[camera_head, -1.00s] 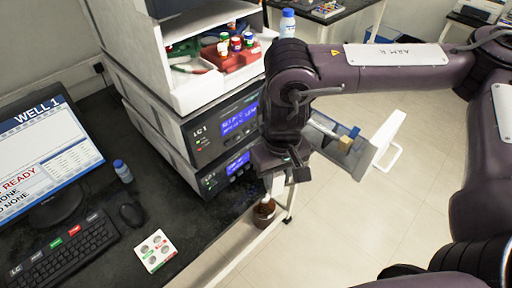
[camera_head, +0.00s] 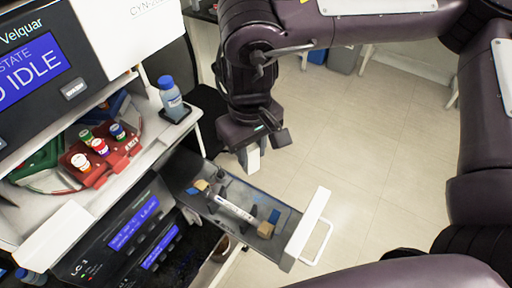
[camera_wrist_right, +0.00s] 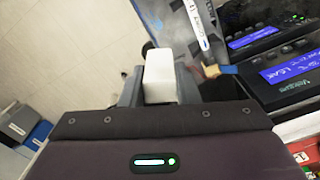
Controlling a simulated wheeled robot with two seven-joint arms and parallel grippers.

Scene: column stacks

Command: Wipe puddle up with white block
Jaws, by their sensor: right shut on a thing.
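My right gripper (camera_head: 247,158) is shut on a white block (camera_head: 253,160), held in the air beside the far end of the open drawer (camera_head: 289,256). In the right wrist view the same block (camera_wrist_right: 160,75) sits between the fingers (camera_wrist_right: 160,92). I cannot make out a clear puddle. A strip of dark bench with faint bluish specks (camera_head: 190,266) shows below the instrument, and I cannot tell if it is wet. My left gripper is not in view.
The drawer holds a pale tube (camera_head: 232,208) and small blue and tan pieces. A blue-capped bottle (camera_head: 170,95) and a red rack (camera_head: 97,165) of vials stand on the instrument. Open floor lies right of the drawer.

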